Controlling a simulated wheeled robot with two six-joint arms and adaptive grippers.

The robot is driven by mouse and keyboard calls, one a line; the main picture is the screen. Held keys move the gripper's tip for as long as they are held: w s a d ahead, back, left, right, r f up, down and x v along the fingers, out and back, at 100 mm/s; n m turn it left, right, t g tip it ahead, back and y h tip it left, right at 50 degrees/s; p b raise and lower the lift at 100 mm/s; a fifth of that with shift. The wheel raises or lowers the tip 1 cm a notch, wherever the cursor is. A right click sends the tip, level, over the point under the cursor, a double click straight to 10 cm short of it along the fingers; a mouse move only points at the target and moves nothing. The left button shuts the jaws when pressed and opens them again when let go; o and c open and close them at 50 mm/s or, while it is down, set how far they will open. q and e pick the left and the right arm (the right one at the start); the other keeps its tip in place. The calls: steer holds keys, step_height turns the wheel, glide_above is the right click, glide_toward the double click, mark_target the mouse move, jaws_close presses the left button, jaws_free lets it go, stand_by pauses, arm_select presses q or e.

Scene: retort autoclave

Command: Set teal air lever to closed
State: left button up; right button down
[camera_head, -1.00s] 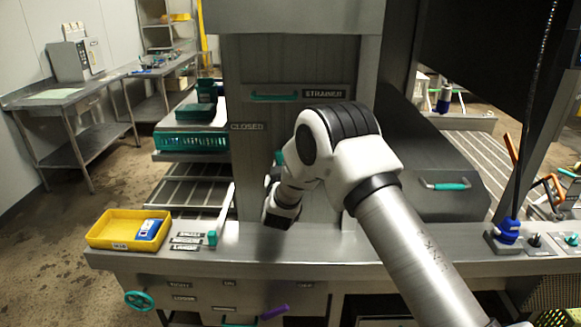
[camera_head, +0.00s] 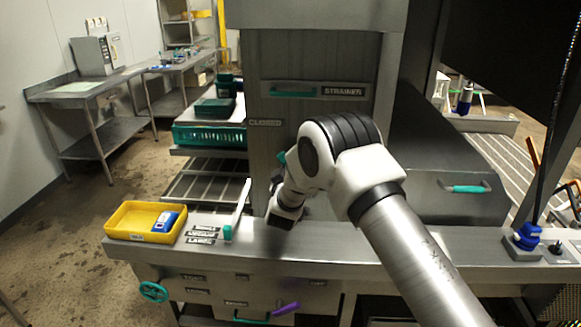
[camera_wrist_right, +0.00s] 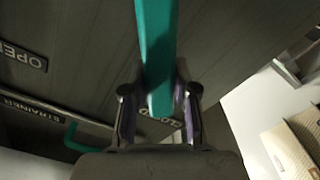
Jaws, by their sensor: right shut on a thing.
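A teal lever (camera_wrist_right: 157,45) runs down into my right gripper (camera_wrist_right: 160,95) in the right wrist view. The gripper's fingers are shut on the lever from both sides. Behind it is a dark panel with an OPEN label (camera_wrist_right: 22,55) and a CLOSED label partly hidden by the fingers. In the head view my right arm reaches to the upright grey panel (camera_head: 310,65), and its forearm and wrist hide most of the lever. A small teal part (camera_head: 281,158) shows beside the wrist, below the CLOSED label (camera_head: 265,123). My left gripper is not in view.
The STRAINER handle (camera_head: 293,94) is above my arm. A yellow bin (camera_head: 120,221) and a teal-tipped lever (camera_head: 228,233) are on the counter (camera_head: 340,238) at left. A low hood with a teal handle (camera_head: 465,189) is at right. A blue knob (camera_head: 527,236) stands farther right.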

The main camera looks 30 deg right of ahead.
steer(key=shift+f, duration=0.25)
steer(key=c, duration=0.9)
jaws_free()
steer(key=shift+r, duration=0.1)
steer(key=v, duration=1.2)
